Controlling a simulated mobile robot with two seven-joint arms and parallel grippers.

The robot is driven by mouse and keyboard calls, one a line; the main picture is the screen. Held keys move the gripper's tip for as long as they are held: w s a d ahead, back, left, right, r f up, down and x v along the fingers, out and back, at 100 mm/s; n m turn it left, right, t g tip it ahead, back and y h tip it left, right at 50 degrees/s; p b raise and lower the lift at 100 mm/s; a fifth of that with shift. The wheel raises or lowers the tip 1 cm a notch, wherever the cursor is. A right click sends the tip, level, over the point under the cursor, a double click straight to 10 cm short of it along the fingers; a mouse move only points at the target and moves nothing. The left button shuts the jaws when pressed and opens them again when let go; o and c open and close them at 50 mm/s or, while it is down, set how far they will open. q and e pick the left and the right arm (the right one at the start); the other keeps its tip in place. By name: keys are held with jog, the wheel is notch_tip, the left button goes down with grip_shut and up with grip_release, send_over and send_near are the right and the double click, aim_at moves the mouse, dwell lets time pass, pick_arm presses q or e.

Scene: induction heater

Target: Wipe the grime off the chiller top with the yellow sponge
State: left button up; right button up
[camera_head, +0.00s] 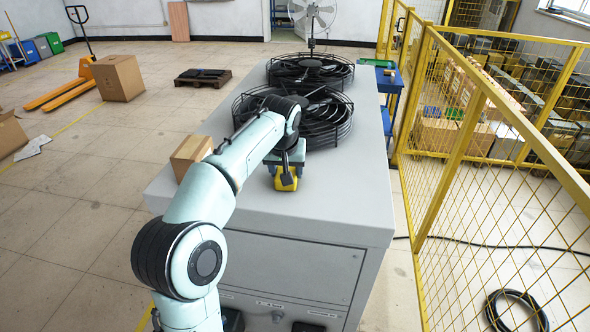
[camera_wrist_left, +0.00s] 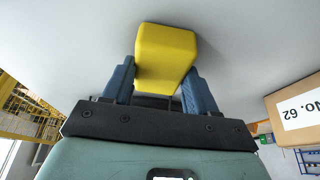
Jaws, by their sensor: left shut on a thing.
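The yellow sponge (camera_head: 285,182) is between the fingers of my left gripper (camera_head: 289,165), at the front part of the grey chiller top (camera_head: 330,205). In the left wrist view the sponge (camera_wrist_left: 165,52) is pinched by the two blue fingers of my left gripper (camera_wrist_left: 159,84), its far end at the pale top surface (camera_wrist_left: 255,45). I cannot tell whether it presses on the surface or hovers just above it. I make out no grime on the visible part of the top; my arm hides some of it. My right gripper is not in view.
A small carton (camera_head: 191,157) stands on the chiller top left of my left forearm; its label shows in the left wrist view (camera_wrist_left: 299,108). Two black fan guards (camera_head: 332,125) fill the top behind the gripper. A yellow mesh fence (camera_head: 470,150) stands right. The top's front right is clear.

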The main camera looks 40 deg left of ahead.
pick_arm(q)
jog(key=shift+s+a, duration=1.3)
jog(key=shift+a, duration=0.8)
jog(key=shift+s+a, duration=1.3)
jog(key=shift+a, duration=0.8)
jog(key=shift+s+a, duration=1.3)
jog(key=shift+a, duration=0.8)
notch_tip(320, 180, up, 6)
jog(key=shift+r, duration=0.1)
jog(key=shift+w+r, duration=0.1)
jog(key=shift+r, duration=1.3)
